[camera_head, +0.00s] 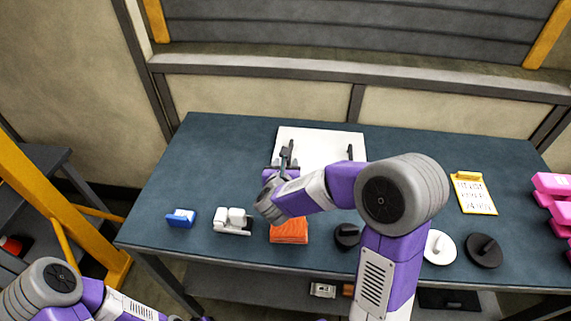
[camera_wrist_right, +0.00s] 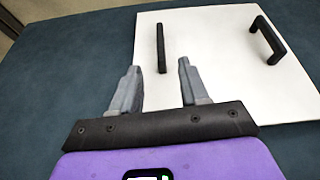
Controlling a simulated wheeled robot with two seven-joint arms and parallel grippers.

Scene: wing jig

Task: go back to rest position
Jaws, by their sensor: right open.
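My right gripper (camera_head: 286,157) reaches over the table to the near left part of a white panel (camera_head: 318,141). In the right wrist view the right gripper (camera_wrist_right: 157,88) is open, with nothing between its fingers. The white panel (camera_wrist_right: 223,75) lies flat and carries two black handles. One handle (camera_wrist_right: 161,48) stands just beyond the fingertips, apart from them as far as I can tell; the other handle (camera_wrist_right: 267,40) is farther right. My left arm shows at the lower left of the head view; its gripper is not clearly in view.
Pink parts (camera_head: 553,184) are at the right edge. The table's left rear is clear.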

